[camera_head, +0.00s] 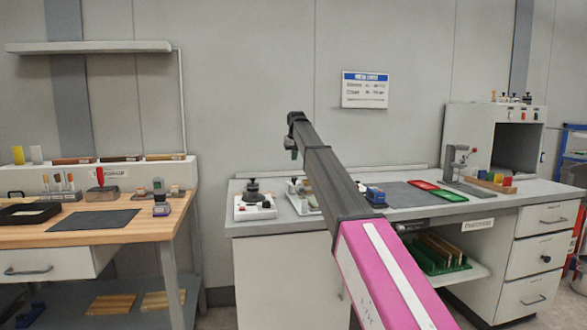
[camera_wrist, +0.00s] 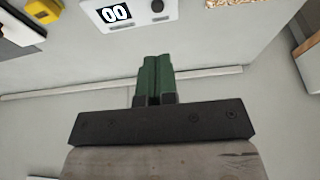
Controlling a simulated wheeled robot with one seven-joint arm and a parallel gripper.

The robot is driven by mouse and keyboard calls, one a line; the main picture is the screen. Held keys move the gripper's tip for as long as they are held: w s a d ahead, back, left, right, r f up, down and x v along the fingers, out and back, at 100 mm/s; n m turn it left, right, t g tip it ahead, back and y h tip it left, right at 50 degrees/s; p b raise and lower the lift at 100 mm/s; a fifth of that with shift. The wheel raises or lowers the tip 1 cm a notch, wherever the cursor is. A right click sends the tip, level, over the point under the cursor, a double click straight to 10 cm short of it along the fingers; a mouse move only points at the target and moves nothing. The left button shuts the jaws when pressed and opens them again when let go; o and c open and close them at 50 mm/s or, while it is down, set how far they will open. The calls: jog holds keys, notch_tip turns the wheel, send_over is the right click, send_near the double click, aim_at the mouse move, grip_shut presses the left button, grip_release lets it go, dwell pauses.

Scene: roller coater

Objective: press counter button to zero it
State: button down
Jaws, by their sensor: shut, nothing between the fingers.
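The counter (camera_wrist: 130,12) is a white box cut off by the top edge of the wrist view. Its display reads 00, and a dark round button (camera_wrist: 157,5) sits to the right of the display. My gripper (camera_wrist: 153,72) has its green fingers together, empty, below the box in that view and apart from the button. In the head view my gripper (camera_head: 293,153) hangs small at the far end of my arm, over the back of the right bench. I cannot tell which unit there is the counter; my arm hides part of that bench.
A white unit with a black knob (camera_head: 254,206) stands on the left end of the grey bench (camera_head: 520,192). A red tray (camera_head: 422,185), a green tray (camera_head: 450,195) and a press stand (camera_head: 449,160) are farther right. A yellow object (camera_wrist: 43,9) is left of the counter.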

jog(key=shift+v, duration=1.35)
